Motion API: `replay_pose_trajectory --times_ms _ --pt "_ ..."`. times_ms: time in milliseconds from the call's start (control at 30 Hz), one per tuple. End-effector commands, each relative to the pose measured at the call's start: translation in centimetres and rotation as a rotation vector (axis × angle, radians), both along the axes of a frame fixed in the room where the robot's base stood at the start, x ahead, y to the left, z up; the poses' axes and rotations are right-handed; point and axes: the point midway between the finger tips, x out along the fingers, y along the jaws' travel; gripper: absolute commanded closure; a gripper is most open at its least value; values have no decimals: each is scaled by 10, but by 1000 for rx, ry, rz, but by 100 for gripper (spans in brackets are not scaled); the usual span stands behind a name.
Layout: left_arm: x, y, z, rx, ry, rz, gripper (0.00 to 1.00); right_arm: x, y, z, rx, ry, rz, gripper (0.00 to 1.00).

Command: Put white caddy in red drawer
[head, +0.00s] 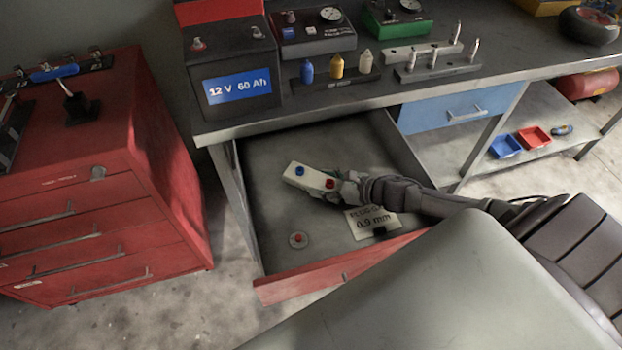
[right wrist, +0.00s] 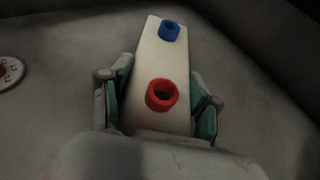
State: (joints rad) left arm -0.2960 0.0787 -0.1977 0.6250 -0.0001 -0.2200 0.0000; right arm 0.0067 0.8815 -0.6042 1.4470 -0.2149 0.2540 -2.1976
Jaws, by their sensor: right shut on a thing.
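The white caddy (head: 309,177) is a white bar with a blue ring and a red ring on its top. It is inside the open red drawer (head: 322,271), which is pulled out under the workbench. My right gripper (head: 335,182) is shut on the caddy near its red ring. In the right wrist view the caddy (right wrist: 155,72) lies between the two fingers, its blue-ring end pointing away. I cannot tell whether the caddy touches the drawer floor. My left gripper is not in view.
The drawer also holds a round disc (head: 298,240) and a "PLUG-GAP 0.9 mm" card (head: 371,222). A battery (head: 232,75) and several tools stand on the workbench (head: 300,112). A red cabinet (head: 110,190) stands at left. A closed blue drawer (head: 430,114) is to the right.

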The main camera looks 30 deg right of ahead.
Motion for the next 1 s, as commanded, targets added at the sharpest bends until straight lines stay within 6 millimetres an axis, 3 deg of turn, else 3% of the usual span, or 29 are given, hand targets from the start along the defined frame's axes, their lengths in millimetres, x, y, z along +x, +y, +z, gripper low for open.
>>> replay_pose_trajectory --times_ms 300,400,800,833,933,1000 --pt "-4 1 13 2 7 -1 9 38 22 7 1 -6 0 74" --pt "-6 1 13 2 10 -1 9 34 20 -6 2 -2 0 74" --pt "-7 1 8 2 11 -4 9 33 20 -13 1 -4 1 74" --pt "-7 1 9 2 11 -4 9 33 20 -11 0 -4 0 33" --pt "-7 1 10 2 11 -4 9 33 20 -11 0 -4 1 17" --pt "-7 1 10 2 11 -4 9 33 20 -11 0 -4 1 13"
